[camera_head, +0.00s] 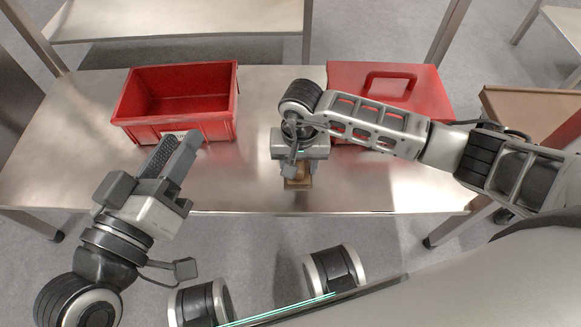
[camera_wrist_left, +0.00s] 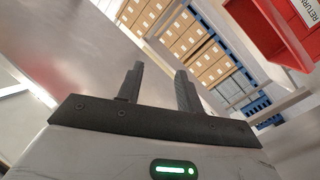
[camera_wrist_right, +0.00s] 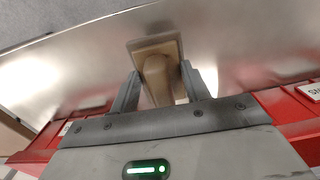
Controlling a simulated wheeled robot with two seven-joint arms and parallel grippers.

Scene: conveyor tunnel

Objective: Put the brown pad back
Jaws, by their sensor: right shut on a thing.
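The brown pad (camera_head: 298,183), a light brown block with a rounded grip, is near the front edge of the metal table, partly hidden under my right gripper (camera_head: 297,168). In the right wrist view the pad (camera_wrist_right: 155,46) shows its flat plate and its grip between the two fingers. My right gripper is shut on that grip. I cannot tell whether the pad touches the table. My left gripper (camera_head: 177,152) is open and empty over the table's front left part, in front of the open red bin (camera_head: 187,126). Its two fingers stand apart in the left wrist view (camera_wrist_left: 158,88).
A red case (camera_head: 430,88) with a handle-shaped feature on top stands at the back right, partly hidden by my right arm. The table (camera_head: 255,100) is bare between the bin and the case. A brown-topped surface (camera_head: 520,105) is at the far right.

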